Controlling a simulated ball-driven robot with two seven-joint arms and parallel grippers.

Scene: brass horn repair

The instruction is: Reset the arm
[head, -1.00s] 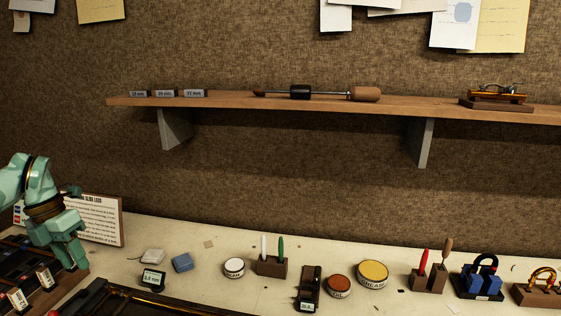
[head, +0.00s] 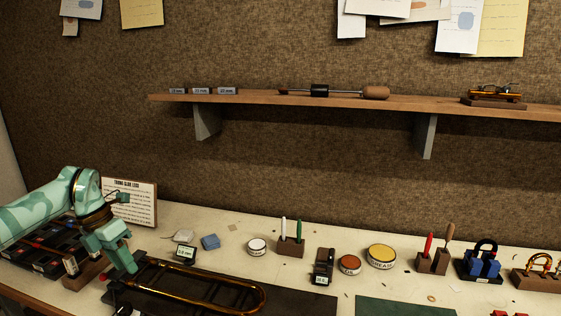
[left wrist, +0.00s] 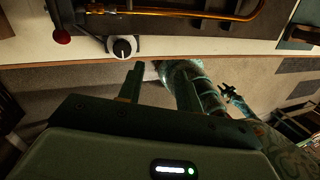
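My left arm comes in from the left in the head view, teal with dark and brass-coloured rings. My left gripper (head: 118,258) hangs fingers-down near the dark mat, left of the brass slide (head: 215,297). In the left wrist view my left gripper (left wrist: 158,88) shows its two fingers apart with nothing between them. My right gripper is not in the head view. In the left wrist view a small dark pronged shape lies beside a teal arm part, possibly my right gripper, too small to read.
A dark tray (head: 30,252) with compartments lies under my left arm. A sign (head: 132,203) stands behind my gripper. Tins, pen holders and small blocks line the bench's back. A shelf (head: 270,98) hangs above. A white round piece (left wrist: 123,47) sits at the bench edge.

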